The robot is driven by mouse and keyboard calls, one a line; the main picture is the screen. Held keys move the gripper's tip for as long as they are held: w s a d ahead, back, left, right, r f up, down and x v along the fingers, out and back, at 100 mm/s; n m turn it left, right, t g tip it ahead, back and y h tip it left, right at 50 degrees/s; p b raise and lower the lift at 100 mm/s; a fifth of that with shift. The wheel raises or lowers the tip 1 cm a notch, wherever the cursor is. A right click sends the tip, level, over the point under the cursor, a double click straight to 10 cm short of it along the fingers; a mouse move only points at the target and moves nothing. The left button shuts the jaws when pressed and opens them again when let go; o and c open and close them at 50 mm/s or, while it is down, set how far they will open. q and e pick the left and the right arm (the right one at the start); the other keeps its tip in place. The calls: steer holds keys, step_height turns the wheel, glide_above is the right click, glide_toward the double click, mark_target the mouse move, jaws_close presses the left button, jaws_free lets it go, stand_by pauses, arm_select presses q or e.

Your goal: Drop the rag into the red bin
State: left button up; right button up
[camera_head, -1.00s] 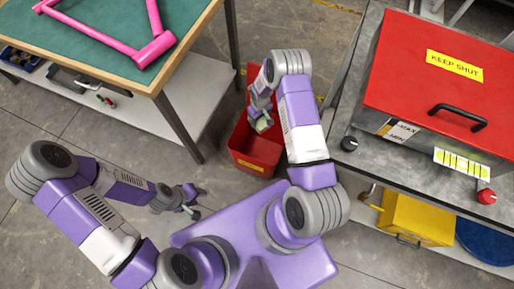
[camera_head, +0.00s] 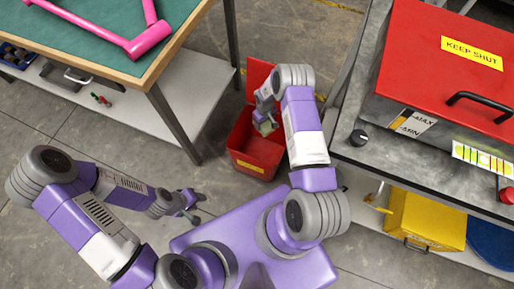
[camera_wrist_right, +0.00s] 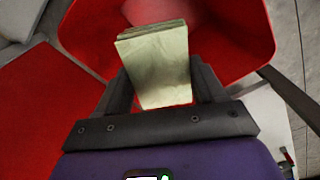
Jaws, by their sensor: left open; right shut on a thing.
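The red bin (camera_head: 256,153) stands on the floor between the green-topped table and the grey bench, its red lid standing up at the back. My right gripper (camera_head: 266,122) is over the bin's opening, pointing down. It is shut on the rag (camera_head: 267,127), a pale yellow-green folded cloth. In the right wrist view the rag (camera_wrist_right: 158,62) sits between the fingers of my right gripper (camera_wrist_right: 160,85), with the red bin's inside (camera_wrist_right: 225,40) beyond it. My left gripper (camera_head: 192,207) is open and empty, low over the floor at left of my base.
The table (camera_head: 110,50) at upper left carries a pink frame (camera_head: 140,40). The bench (camera_head: 400,160) at right carries a red-lidded box (camera_head: 450,60) marked KEEP SHUT. A yellow case (camera_head: 425,220) sits on its lower shelf. The floor left of the bin is clear.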

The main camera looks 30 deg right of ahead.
steer(key=shift+f, duration=0.2)
steer(key=o, duration=1.1)
step_height(320, 180, up, 8)
steer(key=p, duration=0.3)
steer(key=shift+f, duration=0.2)
steer(key=s+a+r+y+p, duration=0.1)
steer(key=s+a, duration=0.2)
steer(key=a, duration=0.1)
steer(key=s+a+r+m+y+p, duration=0.1)
steer(key=s+a, duration=0.3)
steer(key=s+a+r+m+y+p, duration=0.1)
steer(key=s+a+r, duration=0.1)
steer(key=s+a, duration=0.1)
steer(key=shift+s+a+p, duration=0.15)
steer(key=shift+a+p, duration=0.15)
steer(key=shift+a, duration=0.6)
steer(key=s+a+r+m+p, duration=0.1)
steer(key=s+a+r, duration=0.1)
steer(key=s, duration=0.2)
steer(key=s+a+r+m+p, duration=0.1)
steer(key=s+a+r, duration=0.1)
steer(key=s+r, duration=0.1)
steer(key=s+a+r+y, duration=0.1)
steer(key=s+a+r, duration=0.1)
steer(key=s, duration=0.3)
steer(key=shift+a+r+m+t+p, duration=0.3)
steer(key=shift+a+m+p, duration=0.1)
steer(key=shift+a, duration=0.2)
steer(key=shift+c, duration=0.3)
